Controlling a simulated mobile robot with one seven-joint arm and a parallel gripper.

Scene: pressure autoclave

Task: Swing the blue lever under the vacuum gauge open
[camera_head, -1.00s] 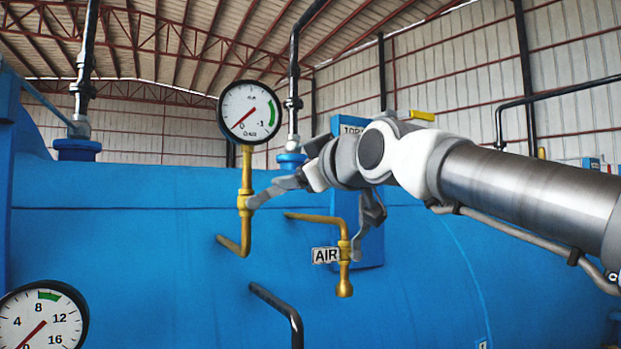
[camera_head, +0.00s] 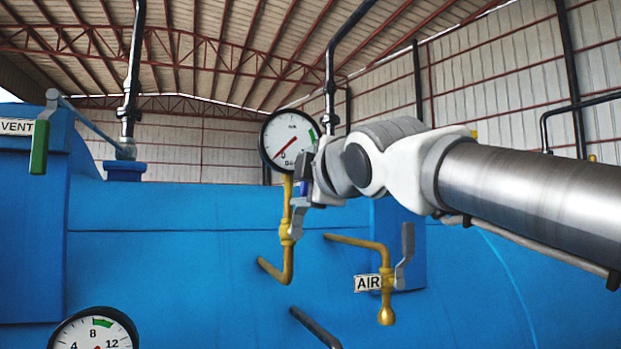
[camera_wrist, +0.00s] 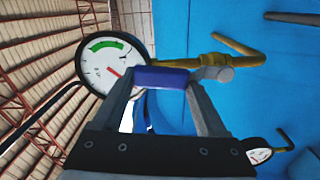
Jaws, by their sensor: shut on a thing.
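The vacuum gauge (camera_head: 288,139) has a white dial and a green band. It stands on a brass pipe (camera_head: 288,190), and it also shows in the wrist view (camera_wrist: 100,72). The blue lever (camera_head: 304,190) sits below it, its grey arm rising nearly upright from the pipe's valve, close beside the pipe. My gripper (camera_head: 305,180) is at the lever's upper end. In the wrist view the blue grip of the lever (camera_wrist: 160,77) lies across between the fingertips of my gripper (camera_wrist: 162,84), which are shut on it. My wrist hides part of the gauge's right edge.
An AIR tag (camera_head: 367,283) hangs by a second brass pipe (camera_head: 386,290) with a grey lever (camera_head: 406,255), below my wrist. A green-handled VENT lever (camera_head: 39,147) is at far left. Another gauge (camera_head: 95,335) is at lower left. The blue tank (camera_head: 170,250) fills the background.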

